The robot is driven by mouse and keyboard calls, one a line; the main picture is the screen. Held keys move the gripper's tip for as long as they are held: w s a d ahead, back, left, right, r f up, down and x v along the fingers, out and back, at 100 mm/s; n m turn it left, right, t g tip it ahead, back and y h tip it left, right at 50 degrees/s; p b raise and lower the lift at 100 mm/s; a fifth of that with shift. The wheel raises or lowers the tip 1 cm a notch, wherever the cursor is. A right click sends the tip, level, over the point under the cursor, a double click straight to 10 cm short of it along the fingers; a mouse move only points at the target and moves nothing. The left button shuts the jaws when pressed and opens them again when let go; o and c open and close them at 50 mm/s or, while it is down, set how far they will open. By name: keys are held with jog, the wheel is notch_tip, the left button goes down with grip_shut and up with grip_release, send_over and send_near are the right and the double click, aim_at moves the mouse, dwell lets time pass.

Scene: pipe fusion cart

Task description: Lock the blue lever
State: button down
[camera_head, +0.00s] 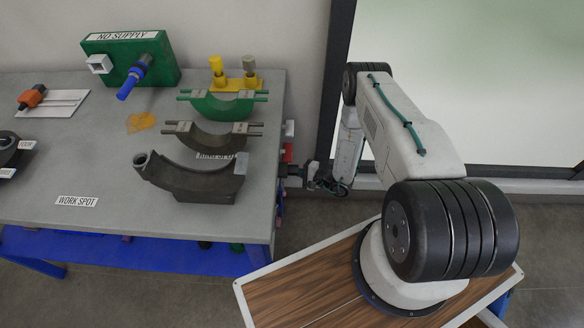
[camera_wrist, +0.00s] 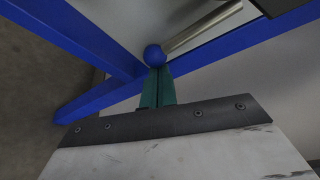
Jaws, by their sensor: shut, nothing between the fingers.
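A blue ball knob (camera_wrist: 154,55) sits on the end of a metal rod (camera_wrist: 203,25) in the wrist view, a lever that slants up to the right. My gripper (camera_wrist: 158,72) has its teal fingers shut and empty, with the tips right at the knob. I cannot tell whether they touch it. In the head view my gripper is beside the right edge of the grey table, and its fingertips and the ball knob cannot be made out. A blue handle (camera_head: 133,78) sticks out of the green NO SUPPLY box (camera_head: 128,60) at the back left.
Blue frame bars (camera_wrist: 85,42) cross the wrist view close to the knob. On the grey table (camera_head: 105,180) stand a green clamp half (camera_head: 221,106), dark clamp halves (camera_head: 200,185) and a yellow piece (camera_head: 236,84). A wooden-topped platform (camera_head: 300,292) lies below my arm.

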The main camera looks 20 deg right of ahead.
jog(key=shift+s+a, duration=0.15)
jog(key=shift+s, duration=0.05)
dwell(0.5)
jog(key=s+d, duration=0.4)
jog(key=d, duration=0.4)
jog(key=shift+d, duration=0.25)
jog(key=shift+s+f+m, duration=0.1)
jog(key=shift+m, duration=0.2)
